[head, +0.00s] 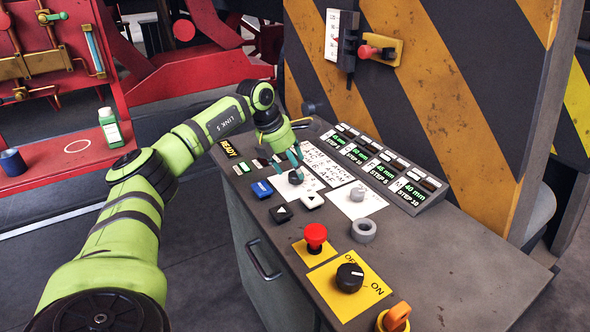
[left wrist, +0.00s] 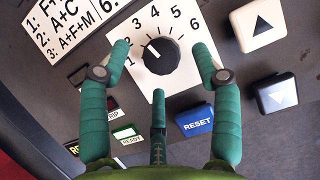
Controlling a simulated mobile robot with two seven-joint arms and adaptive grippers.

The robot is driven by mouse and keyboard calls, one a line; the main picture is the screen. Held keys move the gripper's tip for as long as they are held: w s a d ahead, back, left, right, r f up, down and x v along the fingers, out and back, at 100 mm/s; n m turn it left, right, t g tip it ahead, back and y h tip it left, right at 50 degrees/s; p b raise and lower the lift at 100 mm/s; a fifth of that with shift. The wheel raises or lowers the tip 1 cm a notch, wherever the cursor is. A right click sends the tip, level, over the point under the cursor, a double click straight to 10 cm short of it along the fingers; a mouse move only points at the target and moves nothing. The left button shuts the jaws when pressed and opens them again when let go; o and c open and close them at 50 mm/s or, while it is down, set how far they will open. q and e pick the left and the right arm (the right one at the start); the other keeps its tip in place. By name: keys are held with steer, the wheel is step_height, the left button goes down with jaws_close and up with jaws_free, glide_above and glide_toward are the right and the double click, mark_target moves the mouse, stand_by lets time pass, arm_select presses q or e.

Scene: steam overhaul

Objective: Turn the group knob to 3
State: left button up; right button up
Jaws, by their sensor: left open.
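The group knob (left wrist: 161,55) is a black ribbed dial on a white card numbered 1 to 6. Its white pointer line points up and left, toward the 2 side of the scale. In the head view the knob (head: 296,177) sits on the console, partly covered by my gripper. My left gripper (left wrist: 163,62) is open, with green fingers. One finger is left of the knob, one right, and a third shows below it. No finger clearly touches it. In the head view the left gripper (head: 290,162) is right above the knob. My right gripper is not in view.
A blue RESET button (left wrist: 195,121) and arrow buttons (left wrist: 258,22) are close by. On the console (head: 450,265) are a red mushroom button (head: 316,236), an OFF/ON knob (head: 350,277), a grey ring (head: 364,230) and a step display (head: 385,170). A striped panel (head: 430,90) rises behind.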

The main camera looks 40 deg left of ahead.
arm_select(q)
steer(key=v, duration=0.9)
steer(key=shift+r, duration=0.35)
steer(key=shift+d, duration=0.1)
